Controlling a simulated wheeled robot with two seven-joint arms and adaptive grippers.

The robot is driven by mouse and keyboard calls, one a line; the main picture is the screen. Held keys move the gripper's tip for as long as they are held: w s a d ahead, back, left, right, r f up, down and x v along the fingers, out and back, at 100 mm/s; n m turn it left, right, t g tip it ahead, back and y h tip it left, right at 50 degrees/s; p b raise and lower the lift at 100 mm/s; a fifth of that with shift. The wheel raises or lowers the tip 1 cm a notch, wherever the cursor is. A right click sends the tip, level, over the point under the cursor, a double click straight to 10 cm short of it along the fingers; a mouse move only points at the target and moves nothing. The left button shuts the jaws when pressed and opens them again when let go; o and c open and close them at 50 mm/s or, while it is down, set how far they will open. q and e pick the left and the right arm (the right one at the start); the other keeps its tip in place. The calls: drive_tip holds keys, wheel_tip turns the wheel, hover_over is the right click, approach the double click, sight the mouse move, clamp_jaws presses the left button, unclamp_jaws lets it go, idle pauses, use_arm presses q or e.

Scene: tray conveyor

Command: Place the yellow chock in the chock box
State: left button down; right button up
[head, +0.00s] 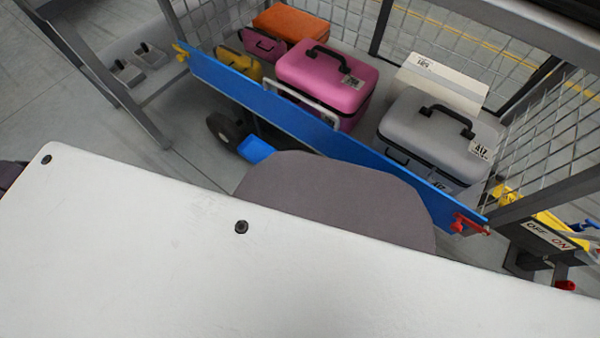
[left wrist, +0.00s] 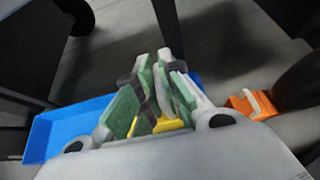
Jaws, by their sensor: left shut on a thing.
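My left gripper (left wrist: 165,62) shows in the left wrist view, with its green-padded fingers close together. It is shut on the yellow chock (left wrist: 172,125), which is mostly hidden by the fingers and the wrist. A blue open box (left wrist: 45,140), which looks like the chock box, lies on the floor beyond and below the fingers; its visible left part looks empty. Part of a blue box also shows in the head view (head: 256,149), beside a wheel under the cart. Neither gripper shows in the head view.
An orange block with a pale handle (left wrist: 252,104) lies right of the gripper, near a dark wheel. In the head view, a cart with a blue bar (head: 290,115) holds a pink case (head: 325,80) and a grey case (head: 430,135). An OFF/ON panel (head: 548,235) stands right.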

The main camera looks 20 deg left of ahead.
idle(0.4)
use_arm(q)
drive_tip(key=c, duration=1.6)
unclamp_jaws()
drive_tip(key=shift+f, duration=0.1)
drive_tip(key=shift+o, duration=0.2)
drive_tip(key=p+v, duration=0.3)
drive_tip(key=v, duration=0.9)
